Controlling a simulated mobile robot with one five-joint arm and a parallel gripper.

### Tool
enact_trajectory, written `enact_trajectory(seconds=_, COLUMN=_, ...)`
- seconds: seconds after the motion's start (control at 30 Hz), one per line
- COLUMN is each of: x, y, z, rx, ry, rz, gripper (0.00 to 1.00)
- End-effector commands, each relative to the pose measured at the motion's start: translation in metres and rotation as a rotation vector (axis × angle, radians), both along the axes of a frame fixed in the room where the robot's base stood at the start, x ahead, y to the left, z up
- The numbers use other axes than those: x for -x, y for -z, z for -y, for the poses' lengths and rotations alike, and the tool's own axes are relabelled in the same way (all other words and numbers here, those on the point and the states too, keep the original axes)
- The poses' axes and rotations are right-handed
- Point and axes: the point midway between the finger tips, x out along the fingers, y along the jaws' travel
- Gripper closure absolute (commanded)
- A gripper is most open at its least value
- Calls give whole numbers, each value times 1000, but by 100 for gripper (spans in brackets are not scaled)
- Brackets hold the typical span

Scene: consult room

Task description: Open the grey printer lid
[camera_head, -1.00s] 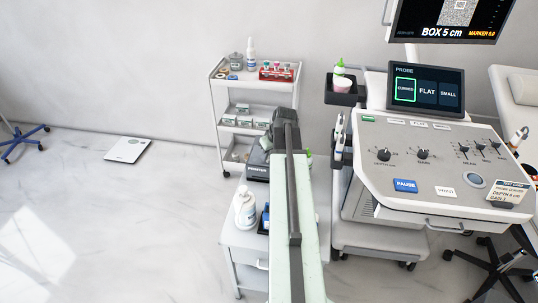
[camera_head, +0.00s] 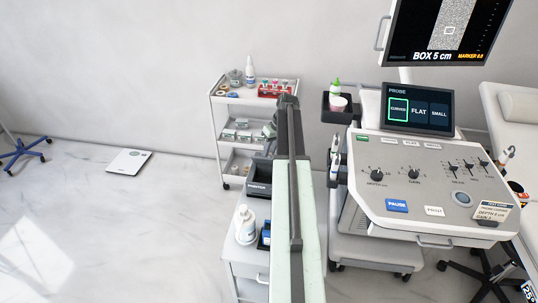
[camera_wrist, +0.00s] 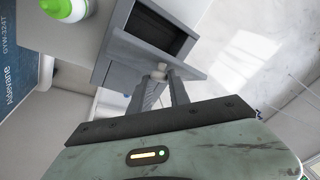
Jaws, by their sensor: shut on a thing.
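The grey printer (camera_head: 259,180) stands at the back of the low white cabinet, left of my arm in the head view. My arm hides its right part. In the wrist view, the printer's grey lid (camera_wrist: 118,46) stands away from the body, and a dark opening (camera_wrist: 160,32) shows beyond it. My gripper (camera_wrist: 160,82) is shut on a small light knob (camera_wrist: 161,68) at the lid's edge. In the head view the fingertips are hidden behind my own arm.
A white bottle (camera_head: 246,228) and a blue item (camera_head: 265,236) stand on the cabinet before the printer. A green-and-white bottle (camera_wrist: 65,8) is close by in the wrist view. The ultrasound console (camera_head: 430,180) is at right, a shelf trolley (camera_head: 222,118) behind.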

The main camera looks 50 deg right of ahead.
Motion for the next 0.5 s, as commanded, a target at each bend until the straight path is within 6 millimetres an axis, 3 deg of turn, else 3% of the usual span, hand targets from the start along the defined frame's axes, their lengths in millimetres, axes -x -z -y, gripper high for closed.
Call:
enact_trajectory(seconds=0.03, x=-2, y=-1, z=13, rx=12, ry=7, rz=-4, gripper=100)
enact_trajectory(seconds=0.5, x=-27, y=2, z=59, rx=11, ry=8, rz=-6, gripper=100)
